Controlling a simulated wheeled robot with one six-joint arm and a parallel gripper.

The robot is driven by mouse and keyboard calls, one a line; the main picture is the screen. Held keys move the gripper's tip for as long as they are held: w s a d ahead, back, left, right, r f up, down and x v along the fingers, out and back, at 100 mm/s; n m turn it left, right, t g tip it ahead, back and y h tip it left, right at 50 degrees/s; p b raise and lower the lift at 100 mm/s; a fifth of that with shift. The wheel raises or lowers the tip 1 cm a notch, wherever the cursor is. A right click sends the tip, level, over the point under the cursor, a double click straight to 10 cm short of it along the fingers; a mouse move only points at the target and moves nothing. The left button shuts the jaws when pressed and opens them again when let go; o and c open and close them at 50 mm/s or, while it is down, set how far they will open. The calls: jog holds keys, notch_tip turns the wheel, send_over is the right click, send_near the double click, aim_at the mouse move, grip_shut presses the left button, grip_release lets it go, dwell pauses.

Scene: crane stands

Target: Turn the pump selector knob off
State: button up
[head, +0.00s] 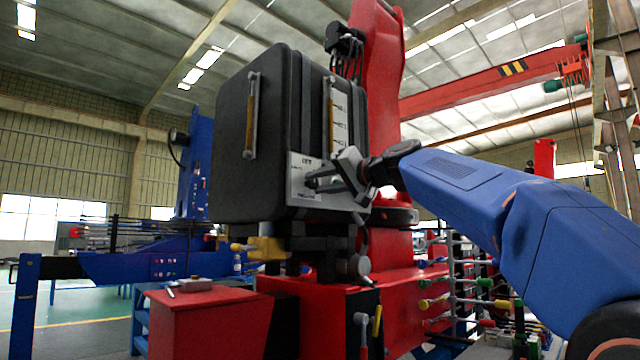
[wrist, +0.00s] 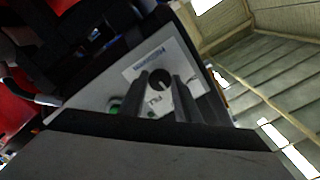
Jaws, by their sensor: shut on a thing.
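The pump selector knob (wrist: 158,79) is a small dark round knob with a pale mark. It sits on a light label plate (wrist: 187,58), which also shows on the side of the black tank (head: 240,185) in the head view (head: 306,198). My gripper (head: 314,183) reaches the plate from the right, and its fingers (wrist: 162,88) are shut on the knob in the wrist view. In the head view the fingers hide the knob. Printing on the plate is too blurred to read fully, so the knob's setting cannot be told.
A tall gauge strip (head: 339,115) and a bar handle (head: 251,115) are on the tank above the plate. A red crane column (head: 378,60) stands behind. A red box (head: 205,325) is below left, and a lever rack (head: 460,285) is below my arm.

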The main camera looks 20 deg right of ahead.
jog(key=shift+f+m, duration=0.1)
jog(key=shift+m, duration=0.2)
jog(key=o, duration=1)
jog(key=v, duration=1.7)
jog(key=shift+s+d, duration=0.15)
